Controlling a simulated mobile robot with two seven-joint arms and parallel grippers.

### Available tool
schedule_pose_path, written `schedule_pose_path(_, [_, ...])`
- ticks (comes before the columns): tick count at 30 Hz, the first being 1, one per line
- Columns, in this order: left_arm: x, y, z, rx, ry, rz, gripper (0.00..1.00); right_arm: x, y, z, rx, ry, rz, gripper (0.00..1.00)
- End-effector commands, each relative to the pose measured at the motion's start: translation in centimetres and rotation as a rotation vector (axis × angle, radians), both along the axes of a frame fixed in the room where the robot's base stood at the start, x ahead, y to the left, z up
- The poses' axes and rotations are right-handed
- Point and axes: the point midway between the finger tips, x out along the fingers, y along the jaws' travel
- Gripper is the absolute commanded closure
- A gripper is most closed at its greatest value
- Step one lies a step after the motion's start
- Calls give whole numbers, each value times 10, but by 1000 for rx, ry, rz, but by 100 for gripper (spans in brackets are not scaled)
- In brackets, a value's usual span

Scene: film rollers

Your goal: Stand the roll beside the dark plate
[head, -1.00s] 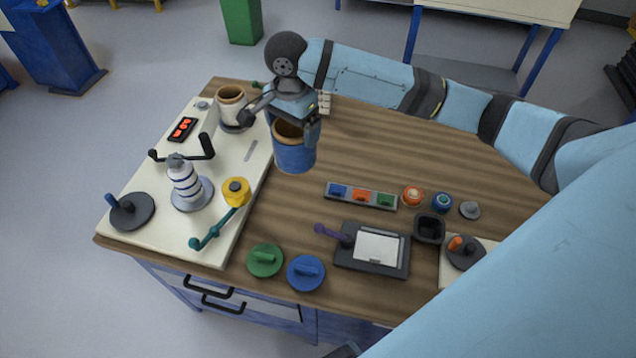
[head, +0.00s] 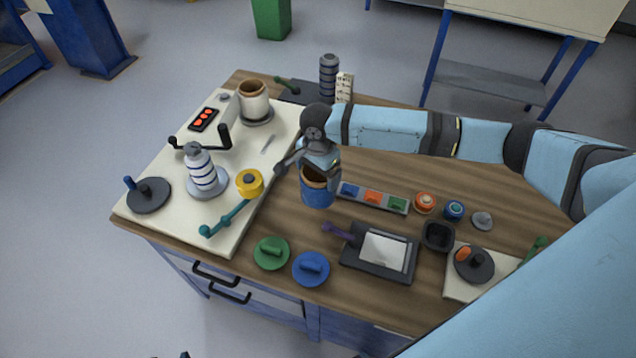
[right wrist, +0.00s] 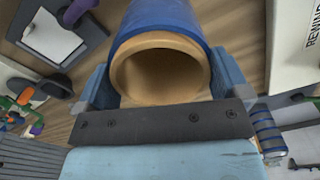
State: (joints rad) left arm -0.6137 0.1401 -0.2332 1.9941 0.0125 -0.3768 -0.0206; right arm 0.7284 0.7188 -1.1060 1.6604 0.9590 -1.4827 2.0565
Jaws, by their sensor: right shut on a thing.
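The blue roll (head: 318,194) with a tan hollow core is upright in my right gripper (head: 318,174). The fingers are shut on its two sides, and the right wrist view looks into the open core of the roll (right wrist: 160,75). I cannot tell whether its base touches the wooden table. A dark plate (head: 352,263) with a white sheet and a purple handle lies in front of the roll and to its right, apart from it. Another dark plate (head: 292,93) lies at the back edge by a striped grey stack. My left gripper is not in view.
A strip with coloured buttons (head: 398,205) lies just right of the roll. A green disc (head: 271,254) and a blue disc (head: 311,270) lie in front. The cream board (head: 165,225) on the left carries a yellow knob (head: 249,183) and a white roll (head: 253,105).

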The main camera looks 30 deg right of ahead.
Motion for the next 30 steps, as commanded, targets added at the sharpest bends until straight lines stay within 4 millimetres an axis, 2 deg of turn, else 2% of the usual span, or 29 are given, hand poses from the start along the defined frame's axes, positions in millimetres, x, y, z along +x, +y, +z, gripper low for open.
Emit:
schedule_pose_path(7, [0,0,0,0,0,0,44,0,1,-19,0,0,0,51])
schedule_pose_path(13, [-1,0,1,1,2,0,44,0,0,-48,-1,0,0,51])
schedule_pose_path(24, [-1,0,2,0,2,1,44,0,1,-52,1,-1,1,51])
schedule_pose_path(25, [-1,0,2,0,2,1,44,0,1,-53,1,0,1,4])
schedule_pose_path(26, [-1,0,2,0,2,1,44,0,1,-53,1,-1,1,0])
schedule_pose_path(30, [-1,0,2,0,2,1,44,0,0,-53,0,-1,1,0])
